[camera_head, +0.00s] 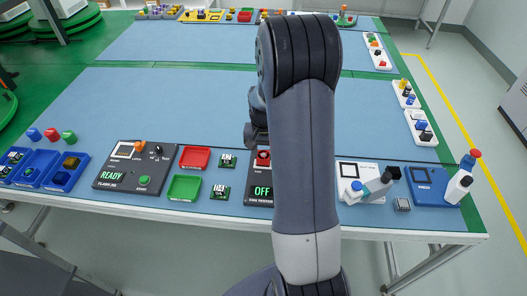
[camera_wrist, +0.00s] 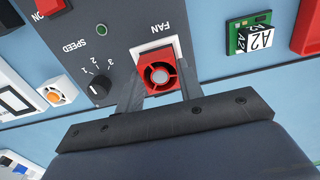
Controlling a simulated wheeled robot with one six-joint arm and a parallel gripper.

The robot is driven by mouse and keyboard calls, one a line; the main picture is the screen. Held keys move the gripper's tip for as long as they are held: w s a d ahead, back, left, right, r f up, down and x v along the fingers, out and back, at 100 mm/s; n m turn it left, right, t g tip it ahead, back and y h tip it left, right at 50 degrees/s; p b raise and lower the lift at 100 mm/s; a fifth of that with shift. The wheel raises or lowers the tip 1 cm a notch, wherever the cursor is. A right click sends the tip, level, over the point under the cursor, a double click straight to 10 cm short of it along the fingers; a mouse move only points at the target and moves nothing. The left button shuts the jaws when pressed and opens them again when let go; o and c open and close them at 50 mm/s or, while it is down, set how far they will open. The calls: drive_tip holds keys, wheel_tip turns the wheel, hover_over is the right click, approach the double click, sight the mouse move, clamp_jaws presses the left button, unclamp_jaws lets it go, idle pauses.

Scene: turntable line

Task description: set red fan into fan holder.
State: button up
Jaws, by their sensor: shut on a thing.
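The red fan (camera_wrist: 160,75) is between the two fingers of my gripper (camera_wrist: 159,84) in the wrist view. My gripper is shut on it. The white fan holder (camera_wrist: 141,49), marked FAN, is on a dark panel (camera_wrist: 76,65) and shows around the far edge of the fan. I cannot tell if the fan is seated in it or just above it. In the head view my gripper (camera_head: 258,143) is low over the dark panel (camera_head: 258,196), which reads OFF. The red fan (camera_head: 263,157) shows just below it, and my arm hides the panel's right side.
A green board marked A2 (camera_wrist: 252,38) lies beside the panel. Left in the head view are a red tray (camera_head: 194,157), a green tray (camera_head: 184,187) and a dark READY panel (camera_head: 123,176). The blue table (camera_head: 170,97) is clear behind them.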

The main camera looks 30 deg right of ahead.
drive_tip(key=shift+f, duration=0.3)
drive_tip(key=o, duration=1.1)
wheel_tip(320, 180, up, 11)
drive_tip(key=shift+f, duration=0.1)
drive_tip(key=shift+f, duration=0.1)
